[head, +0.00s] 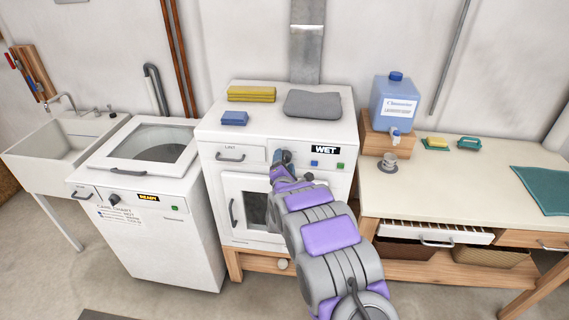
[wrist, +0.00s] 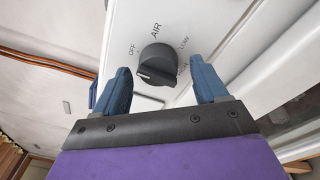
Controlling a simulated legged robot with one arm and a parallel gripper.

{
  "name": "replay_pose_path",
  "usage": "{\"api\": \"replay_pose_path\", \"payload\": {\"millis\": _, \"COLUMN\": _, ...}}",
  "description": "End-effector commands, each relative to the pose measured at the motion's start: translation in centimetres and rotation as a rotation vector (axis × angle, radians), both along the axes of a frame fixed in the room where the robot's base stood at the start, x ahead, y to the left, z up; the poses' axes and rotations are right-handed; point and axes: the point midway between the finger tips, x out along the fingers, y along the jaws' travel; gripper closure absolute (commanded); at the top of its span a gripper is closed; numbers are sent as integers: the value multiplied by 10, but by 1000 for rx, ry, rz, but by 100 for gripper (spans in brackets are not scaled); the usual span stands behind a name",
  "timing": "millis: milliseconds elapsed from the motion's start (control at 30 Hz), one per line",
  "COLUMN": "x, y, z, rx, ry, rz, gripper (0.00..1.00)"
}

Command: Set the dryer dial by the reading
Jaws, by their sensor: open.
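The white dryer (head: 338,190) stands at the centre of the head view, and its display (head: 325,150) reads WET. In the wrist view its dark round dial (wrist: 158,64) has the labels OFF, AIR and LOW around it, with another label partly hidden by a finger. A pale mark shows at the dial's lower left; I cannot tell its exact setting. My gripper (wrist: 160,68) is open, with one blue finger on each side of the dial and gaps visible. In the head view my gripper (head: 283,158) covers most of the dial.
The washer (head: 160,240) at the left shows READY and bears a care chart (head: 122,214), its lines too small to read surely. Yellow towels (head: 251,94), a blue block (head: 234,118) and a grey cloth (head: 313,104) lie on the dryer. A counter (head: 460,180) stands right.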

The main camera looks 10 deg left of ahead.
Motion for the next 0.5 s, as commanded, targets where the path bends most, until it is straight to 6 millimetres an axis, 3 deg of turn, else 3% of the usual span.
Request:
{"api": "replay_pose_path", "payload": {"millis": 367, "x": 4, "y": -3, "z": 1, "rx": 2, "ry": -2, "rz": -1, "gripper": 28}}
{"api": "replay_pose_path", "payload": {"millis": 500, "x": 4, "y": -1, "z": 1, "rx": 1, "ry": -2, "rz": -1, "gripper": 41}}
